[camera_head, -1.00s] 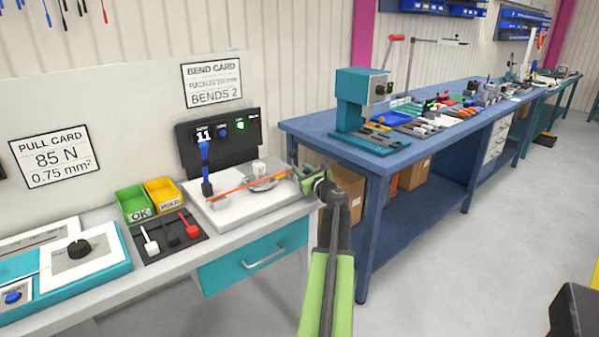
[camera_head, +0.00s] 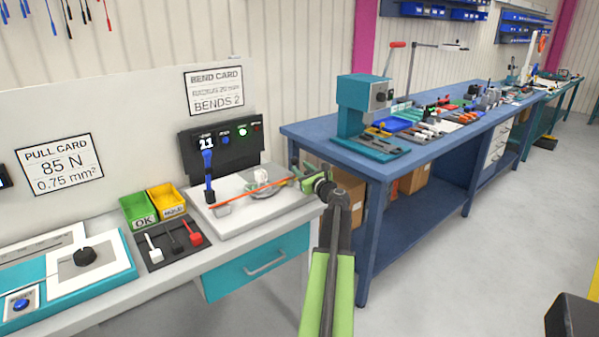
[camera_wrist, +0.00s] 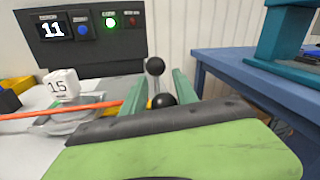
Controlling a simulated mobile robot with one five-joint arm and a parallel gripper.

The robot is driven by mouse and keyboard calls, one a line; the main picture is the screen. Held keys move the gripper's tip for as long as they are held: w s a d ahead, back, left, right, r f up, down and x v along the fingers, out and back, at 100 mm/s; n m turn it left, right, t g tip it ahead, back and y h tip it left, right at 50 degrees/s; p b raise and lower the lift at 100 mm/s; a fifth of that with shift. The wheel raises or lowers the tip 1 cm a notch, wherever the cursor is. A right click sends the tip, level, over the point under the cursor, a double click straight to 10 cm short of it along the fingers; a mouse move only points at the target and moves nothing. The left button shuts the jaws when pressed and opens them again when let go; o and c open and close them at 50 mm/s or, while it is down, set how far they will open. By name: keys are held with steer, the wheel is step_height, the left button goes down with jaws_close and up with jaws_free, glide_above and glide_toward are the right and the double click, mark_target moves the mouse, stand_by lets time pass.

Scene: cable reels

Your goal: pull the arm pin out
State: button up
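The bend fixture (camera_head: 235,215) is a pale plate on the bench with a round grey part and a white block marked 15 (camera_wrist: 62,86). An orange rod (camera_head: 255,190) lies across it; it also shows in the wrist view (camera_wrist: 60,111). In the wrist view, two black ball knobs show between my gripper's green fingers: an upper one (camera_wrist: 155,66) near the tips and a lower one (camera_wrist: 163,100) deeper in. I cannot tell which belongs to the arm pin; their stems are hidden. My gripper (camera_wrist: 160,76) is open, its fingers apart around the knobs, at the fixture's right end.
A black panel (camera_head: 225,147) reading 11 with a lit green lamp stands behind the fixture. Green (camera_head: 138,209) and yellow (camera_head: 168,199) bins and a dark tray with levers (camera_head: 155,258) are to the left. A blue workbench (camera_head: 330,142) stands close at right.

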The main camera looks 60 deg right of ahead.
steer(key=v, duration=1.7)
steer(key=shift+s, duration=0.15)
